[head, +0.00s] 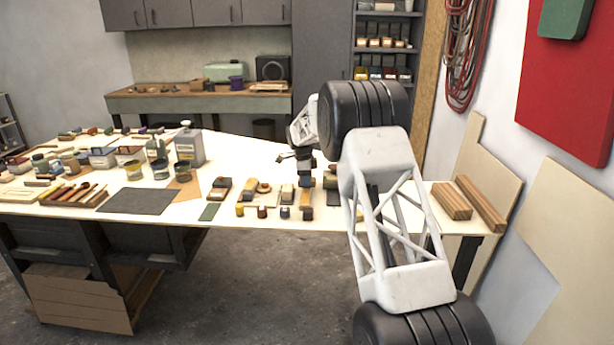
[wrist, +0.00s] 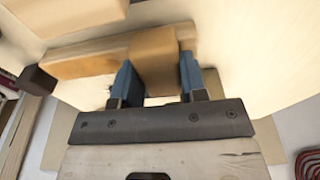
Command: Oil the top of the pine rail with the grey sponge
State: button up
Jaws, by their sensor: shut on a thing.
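My gripper (head: 305,181) is low over the right part of the long pale table. In the wrist view its two blue fingers (wrist: 158,80) are shut on a tan-brown block (wrist: 153,50). The block looks brown here, not grey. A pale wooden bar with a dark end (wrist: 90,64) lies just beyond the block; I cannot tell whether they touch. I cannot single out a grey sponge. Two reddish-brown wooden lengths (head: 452,201) lie at the table's right end, right of my arm; I cannot tell whether either is the pine rail.
Several small blocks and jars (head: 262,211) stand close left of my gripper. A grey can (head: 190,147) and dark pots are farther left. A dark mat (head: 138,201) lies at the front. The table's back middle (head: 250,150) is bare. My arm hides some of the table.

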aim_at(307, 192)
jog(key=shift+s, duration=2.55)
jog(key=shift+w+r, duration=0.1)
jog(key=shift+w, duration=4.1)
notch_tip(307, 192, up, 8)
jog(key=shift+s, duration=0.1)
jog(key=s+d, duration=0.6)
jog(key=s, duration=0.5)
jog(key=s+d, duration=0.6)
jog(key=s, duration=0.5)
jog(key=shift+d+r, duration=0.3)
jog(key=shift+d, duration=0.05)
